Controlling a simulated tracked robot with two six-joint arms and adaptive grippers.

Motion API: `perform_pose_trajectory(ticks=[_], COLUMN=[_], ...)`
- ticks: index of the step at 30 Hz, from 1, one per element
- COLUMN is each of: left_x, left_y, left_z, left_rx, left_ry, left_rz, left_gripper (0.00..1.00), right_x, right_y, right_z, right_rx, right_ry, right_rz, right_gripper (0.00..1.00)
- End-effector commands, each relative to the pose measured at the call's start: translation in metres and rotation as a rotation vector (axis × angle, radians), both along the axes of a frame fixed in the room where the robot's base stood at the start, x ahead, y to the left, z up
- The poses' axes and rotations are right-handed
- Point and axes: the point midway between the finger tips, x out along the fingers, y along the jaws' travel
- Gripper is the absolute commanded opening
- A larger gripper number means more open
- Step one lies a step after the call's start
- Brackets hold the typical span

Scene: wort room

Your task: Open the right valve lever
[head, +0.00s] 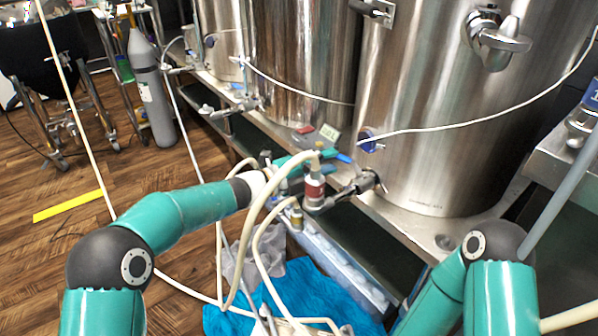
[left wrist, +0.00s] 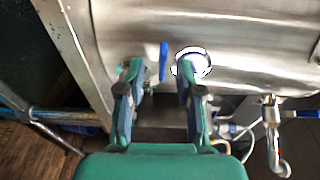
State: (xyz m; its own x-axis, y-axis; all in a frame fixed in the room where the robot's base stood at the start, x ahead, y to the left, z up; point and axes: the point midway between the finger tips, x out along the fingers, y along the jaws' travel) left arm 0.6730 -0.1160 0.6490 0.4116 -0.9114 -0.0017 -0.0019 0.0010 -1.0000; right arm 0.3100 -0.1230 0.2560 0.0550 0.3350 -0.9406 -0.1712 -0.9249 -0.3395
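The blue valve lever (head: 343,157) shows in the head view low on the right steel tank, just beyond the fingers of my left gripper (head: 300,160). A hose and a valve fitting partly hide these fingers in the head view. In the left wrist view the blue lever (left wrist: 163,60) stands upright between the two spread fingertips of my left gripper (left wrist: 158,72). The gripper is open, and I see no clear contact with the lever. My right arm shows at the lower right of the head view, but its gripper is out of the picture.
The right tank (head: 430,110) rises close behind the lever. A blue-rimmed round dial (head: 367,140) sits beside it. Cream hoses (head: 262,215) loop in front. Another blue-handled tap (left wrist: 300,113) shows at right in the wrist view. A blue cloth (head: 300,295) lies below.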

Motion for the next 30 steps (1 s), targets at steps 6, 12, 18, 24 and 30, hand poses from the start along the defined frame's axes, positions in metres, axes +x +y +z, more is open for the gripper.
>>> perform_pose_trajectory(ticks=[6, 12, 18, 24, 30], left_x=[-0.018, -0.033, -0.039, -0.04, -0.038], left_y=[0.044, 0.074, 0.086, 0.087, 0.089], left_z=[0.0, -0.001, -0.002, -0.002, -0.009], left_rx=[0.001, 0.0, 0.001, 0.001, -0.012], left_ry=[0.001, 0.001, 0.0, 0.0, 0.042], left_rz=[0.003, 0.001, -0.002, -0.002, 0.017], left_gripper=[0.35, 0.35, 0.35, 0.35, 0.35], right_x=[0.0, 0.0, 0.0, 0.0, 0.0], right_y=[0.0, 0.0, 0.0, 0.0, 0.0], right_z=[0.0, 0.0, 0.0, 0.0, 0.0], right_rx=[0.0, 0.0, 0.0, 0.0, 0.0], right_ry=[0.0, 0.0, 0.0, 0.0, 0.0], right_rz=[0.0, 0.0, 0.0, 0.0, 0.0], right_gripper=[0.67, 0.67, 0.67, 0.67, 0.44])
